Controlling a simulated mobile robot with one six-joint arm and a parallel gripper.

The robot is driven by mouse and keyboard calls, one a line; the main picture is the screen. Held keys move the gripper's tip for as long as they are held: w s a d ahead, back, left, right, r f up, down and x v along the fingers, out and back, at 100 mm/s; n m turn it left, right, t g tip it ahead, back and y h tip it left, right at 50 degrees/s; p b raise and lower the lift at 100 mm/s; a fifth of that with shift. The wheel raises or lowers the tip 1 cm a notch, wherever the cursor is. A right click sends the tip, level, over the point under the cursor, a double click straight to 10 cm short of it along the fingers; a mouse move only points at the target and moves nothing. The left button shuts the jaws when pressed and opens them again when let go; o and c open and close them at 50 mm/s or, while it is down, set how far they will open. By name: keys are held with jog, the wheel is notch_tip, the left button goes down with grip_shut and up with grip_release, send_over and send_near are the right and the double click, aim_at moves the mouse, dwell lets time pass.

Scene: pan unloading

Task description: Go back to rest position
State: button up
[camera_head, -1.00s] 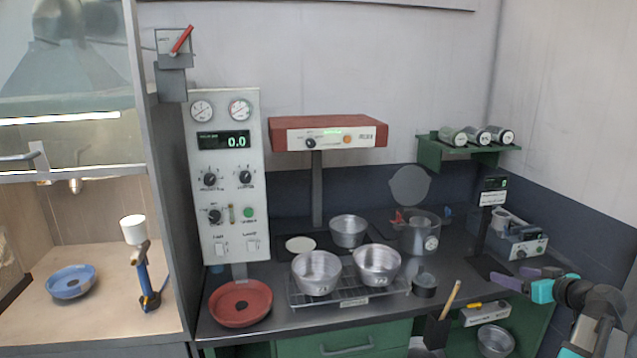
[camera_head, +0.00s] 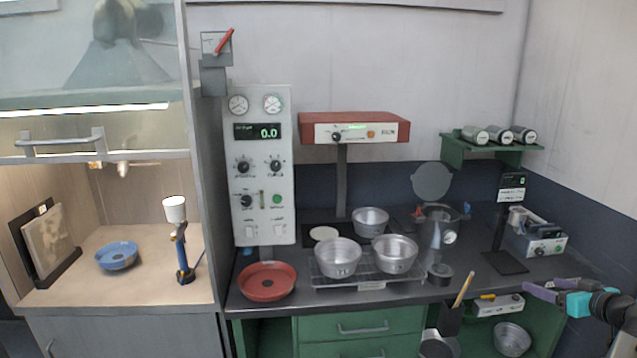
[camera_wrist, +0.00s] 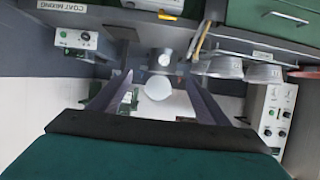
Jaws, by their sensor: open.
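My gripper (camera_head: 556,288) is at the far right of the head view, in front of the bench's right end. Its two purple fingers are apart and nothing is seen between them. In the wrist view the fingers (camera_wrist: 158,76) are spread, with open space between them and the bench beyond. Two silver pans, one left (camera_head: 338,258) and one right (camera_head: 395,254), sit on a wire rack (camera_head: 345,284). A third silver pan (camera_head: 370,221) stands behind them. My gripper is well to the right of all three and touches none.
A red dish (camera_head: 267,282) lies on the bench at the left. A pot (camera_head: 440,223) and a dark stand (camera_head: 505,262) are on its right half. A grey instrument box (camera_head: 541,241) stands at the back right. Below are a low shelf box (camera_head: 497,307) and another silver pan (camera_head: 512,340).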

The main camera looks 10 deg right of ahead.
jog(key=w+a+f+n+g+y, duration=0.1)
jog(key=w+a+f+y, duration=0.1)
jog(key=w+a+f, duration=0.65)
jog(key=w+a+f+n+g+y, duration=0.1)
jog(key=w+a+f+y, duration=0.3)
jog(key=a, duration=0.7)
jog(key=s+a+f+n+g+y, duration=0.25)
jog(key=a+f+g, duration=0.35)
jog(key=a+f, duration=1.7)
jog(key=s+a+f+n+g+h, duration=0.2)
jog(key=s+a+f+g, duration=0.5)
jog(key=s+a+f, duration=1)
jog(key=s+f+m+g+h, duration=0.1)
jog(key=s+f+g+h, duration=0.25)
jog(key=s, duration=0.95)
jog(key=s+d+f+m+h, duration=0.1)
jog(key=s+d+m+h, duration=0.1)
jog(key=s+d+m, duration=0.2)
jog(key=shift+s+d+m+g, duration=0.35)
jog(key=shift+s+d, duration=0.35)
jog(key=shift+d, duration=0.1)
